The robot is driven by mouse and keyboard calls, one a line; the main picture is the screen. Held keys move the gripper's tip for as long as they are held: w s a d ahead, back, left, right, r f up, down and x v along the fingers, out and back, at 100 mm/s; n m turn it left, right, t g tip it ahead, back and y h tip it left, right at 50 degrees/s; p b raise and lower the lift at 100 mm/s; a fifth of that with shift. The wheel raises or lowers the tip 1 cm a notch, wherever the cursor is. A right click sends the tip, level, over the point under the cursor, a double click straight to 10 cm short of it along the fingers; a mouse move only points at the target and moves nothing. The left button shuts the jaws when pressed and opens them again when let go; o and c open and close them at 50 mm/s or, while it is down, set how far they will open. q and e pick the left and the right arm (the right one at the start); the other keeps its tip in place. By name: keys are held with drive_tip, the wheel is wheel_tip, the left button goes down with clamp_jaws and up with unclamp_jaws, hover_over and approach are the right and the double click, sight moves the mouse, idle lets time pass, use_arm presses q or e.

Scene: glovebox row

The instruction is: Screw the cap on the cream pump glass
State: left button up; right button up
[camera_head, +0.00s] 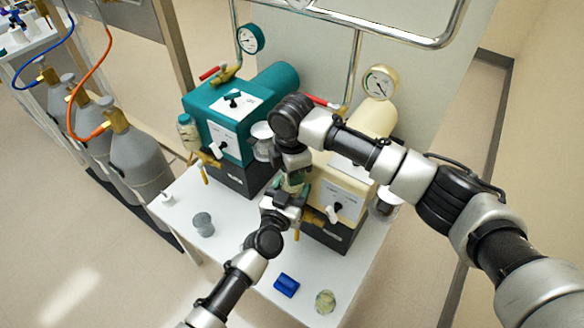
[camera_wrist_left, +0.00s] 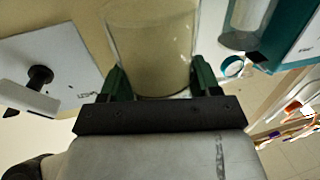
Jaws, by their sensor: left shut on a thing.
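The cream pump (camera_head: 345,185) stands on the right of the white bench. My left gripper (camera_head: 291,192) is in front of it, shut on a clear glass jar (camera_wrist_left: 152,48). In the left wrist view the jar stands between the green fingers (camera_wrist_left: 158,88). My right gripper (camera_head: 293,178) reaches down from above, right over the left one. The two grippers overlap in the head view, so I cannot tell whether the right one holds the cap. I cannot make out the cap or whether it touches the glass.
The teal pump (camera_head: 222,118) stands on the left, with a small bottle (camera_head: 187,130) on its side. On the bench (camera_head: 240,262) are a grey cup (camera_head: 203,224), a small white piece (camera_head: 167,198), a blue block (camera_head: 286,285) and a yellowish round dish (camera_head: 325,301). Grey gas cylinders (camera_head: 140,160) stand left.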

use_arm(q)
drive_tip(key=shift+f, duration=0.1)
clamp_jaws()
use_arm(e)
drive_tip(key=o, duration=0.9)
drive_tip(key=shift+o, duration=0.2)
drive_tip(key=shift+w+r, duration=0.1)
drive_tip(key=shift+r, duration=0.45)
wheel_tip(320, 180, up, 4)
drive_tip(key=shift+d+f, duration=0.1)
drive_tip(key=shift+f, duration=0.1)
drive_tip(key=shift+c, duration=0.3)
